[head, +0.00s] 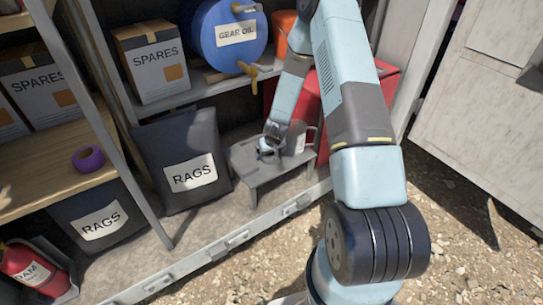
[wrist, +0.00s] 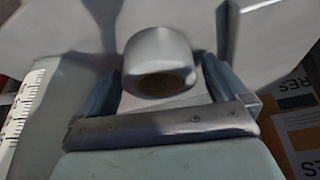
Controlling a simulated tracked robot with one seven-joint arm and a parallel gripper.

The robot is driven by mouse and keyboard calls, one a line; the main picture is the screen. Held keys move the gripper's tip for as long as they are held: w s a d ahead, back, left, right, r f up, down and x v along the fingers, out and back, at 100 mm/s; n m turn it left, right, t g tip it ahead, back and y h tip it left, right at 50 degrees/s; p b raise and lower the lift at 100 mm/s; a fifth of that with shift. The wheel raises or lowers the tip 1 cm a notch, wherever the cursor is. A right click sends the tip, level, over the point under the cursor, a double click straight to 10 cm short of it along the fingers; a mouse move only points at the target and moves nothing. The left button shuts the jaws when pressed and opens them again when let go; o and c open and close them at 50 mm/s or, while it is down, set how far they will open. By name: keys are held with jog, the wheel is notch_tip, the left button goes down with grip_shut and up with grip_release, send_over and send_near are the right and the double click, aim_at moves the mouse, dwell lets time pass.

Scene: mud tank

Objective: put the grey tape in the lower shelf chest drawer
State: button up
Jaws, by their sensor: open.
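The grey tape (wrist: 160,50) is a light grey roll with a brown inner hole in the middle of the wrist view. It lies between the two spread fingers of my gripper (wrist: 160,85); whether either finger touches it I cannot tell. In the head view my gripper (head: 269,146) is low over a small grey step stool (head: 262,168), and the tape is mostly hidden there by the gripper. A red chest (head: 388,88) stands behind my arm, largely covered by it. No drawer front can be made out.
A grey jug (head: 298,138) is close to the right of my gripper on the stool. A dark rags bin (head: 180,150) stands left of it. The blue gear oil drum (head: 226,35) is on the shelf above. A purple tape (head: 88,159) lies on the wooden shelf at left.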

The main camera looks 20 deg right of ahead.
jog(key=c, duration=1.1)
jog(key=shift+r, duration=0.1)
